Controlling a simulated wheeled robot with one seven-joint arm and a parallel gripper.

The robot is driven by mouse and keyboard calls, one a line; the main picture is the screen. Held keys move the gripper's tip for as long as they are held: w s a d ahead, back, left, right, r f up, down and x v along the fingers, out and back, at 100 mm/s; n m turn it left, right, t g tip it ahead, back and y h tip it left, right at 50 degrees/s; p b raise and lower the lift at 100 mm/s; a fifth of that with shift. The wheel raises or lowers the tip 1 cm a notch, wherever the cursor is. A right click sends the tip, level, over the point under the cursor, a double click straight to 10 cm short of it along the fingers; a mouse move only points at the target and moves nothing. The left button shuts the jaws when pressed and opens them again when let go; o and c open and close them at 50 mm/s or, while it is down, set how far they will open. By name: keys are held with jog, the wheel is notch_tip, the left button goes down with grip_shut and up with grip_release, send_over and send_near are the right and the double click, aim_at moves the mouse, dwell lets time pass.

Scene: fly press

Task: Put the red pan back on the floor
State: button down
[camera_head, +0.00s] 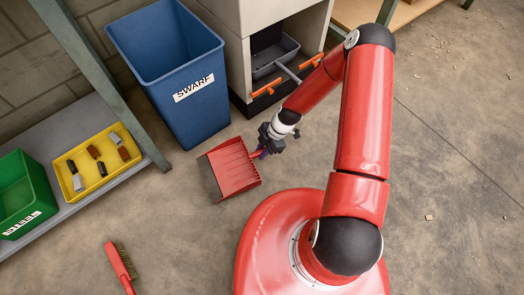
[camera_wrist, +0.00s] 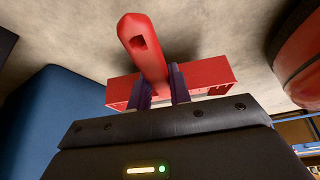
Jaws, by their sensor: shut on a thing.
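The red pan (camera_head: 233,168) is a ribbed dustpan in front of the blue bin, seen from above in the head view. My gripper (camera_head: 262,152) is at its right end, shut on its handle. In the wrist view the red handle (camera_wrist: 146,50) stands between the two dark purple fingers of my gripper (camera_wrist: 158,85), with the back of the pan (camera_wrist: 212,75) beyond. I cannot tell from these views whether the pan touches the floor (camera_head: 185,230) or hangs just above it.
The blue bin marked SWARF (camera_head: 195,110) stands close behind the pan. A cabinet (camera_head: 236,60) with a dark tray (camera_head: 275,58) is behind my gripper. A red-handled brush (camera_head: 121,265) lies at lower left. Yellow (camera_head: 75,195) and green (camera_head: 22,200) boxes sit on the left shelf. Floor between is clear.

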jog(key=shift+f+b, duration=1.35)
jog(key=shift+f, duration=1.75)
jog(key=shift+f+b, duration=0.5)
jog(key=shift+b, duration=0.7)
jog(key=c, duration=0.7)
grip_release()
jog(key=shift+r, duration=0.1)
jog(key=shift+r+p, duration=1.7)
jog(key=shift+r, duration=1.25)
